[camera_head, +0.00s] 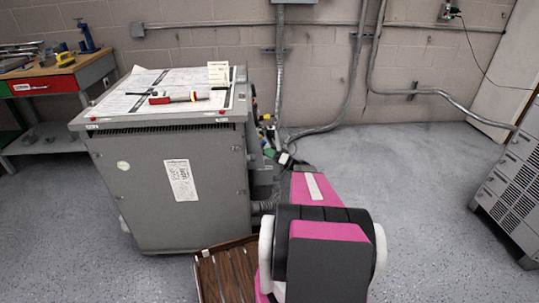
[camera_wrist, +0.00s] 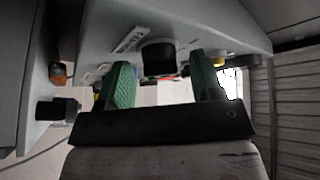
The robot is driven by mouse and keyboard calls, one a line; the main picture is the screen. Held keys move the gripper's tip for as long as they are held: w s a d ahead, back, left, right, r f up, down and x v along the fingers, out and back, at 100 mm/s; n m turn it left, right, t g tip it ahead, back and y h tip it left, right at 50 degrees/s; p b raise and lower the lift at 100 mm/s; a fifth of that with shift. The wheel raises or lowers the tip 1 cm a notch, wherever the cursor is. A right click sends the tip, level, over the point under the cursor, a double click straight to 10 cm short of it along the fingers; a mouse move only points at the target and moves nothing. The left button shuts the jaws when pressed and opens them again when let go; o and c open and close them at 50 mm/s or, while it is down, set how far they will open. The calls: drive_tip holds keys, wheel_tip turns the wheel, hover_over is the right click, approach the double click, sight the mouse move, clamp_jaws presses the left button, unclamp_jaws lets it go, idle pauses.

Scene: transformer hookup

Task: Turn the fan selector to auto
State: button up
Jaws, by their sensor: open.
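The grey transformer cabinet (camera_head: 165,215) stands left of centre in the head view, and my pink arm reaches toward its right side. My gripper (camera_wrist: 159,68) shows in the wrist view with two green fingers spread apart. A black knob-like part (camera_wrist: 158,57) on a grey panel (camera_wrist: 215,28) appears between the fingertips. I cannot tell whether the fingers touch it. No readable label or pointer confirms that it is the fan selector or shows its setting. In the head view, the arm and cabinet mostly hide the working side.
Another black knob-like part (camera_wrist: 58,108) and an orange part (camera_wrist: 60,73) are at left in the wrist view. A red-handled tool (camera_head: 172,98) lies on papers on the cabinet top. A brown slatted platform (camera_head: 228,275) is in front.

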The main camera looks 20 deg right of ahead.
drive_tip(key=shift+c, duration=0.2)
drive_tip(key=c, duration=0.9)
drive_tip(key=shift+s+m+h, duration=0.1)
drive_tip(key=shift+m+h, duration=0.2)
drive_tip(key=shift+m, duration=0.2)
drive_tip(key=m+h, duration=0.1)
drive_tip(key=m, duration=0.1)
drive_tip(key=m+h, duration=0.2)
drive_tip(key=m, duration=0.1)
drive_tip(key=m+g+h, duration=0.1)
drive_tip(key=m, duration=0.2)
drive_tip(key=shift+a+r+h, duration=0.1)
drive_tip(key=shift+r+h, duration=0.2)
drive_tip(key=shift+h, duration=0.1)
drive_tip(key=shift+m, duration=0.4)
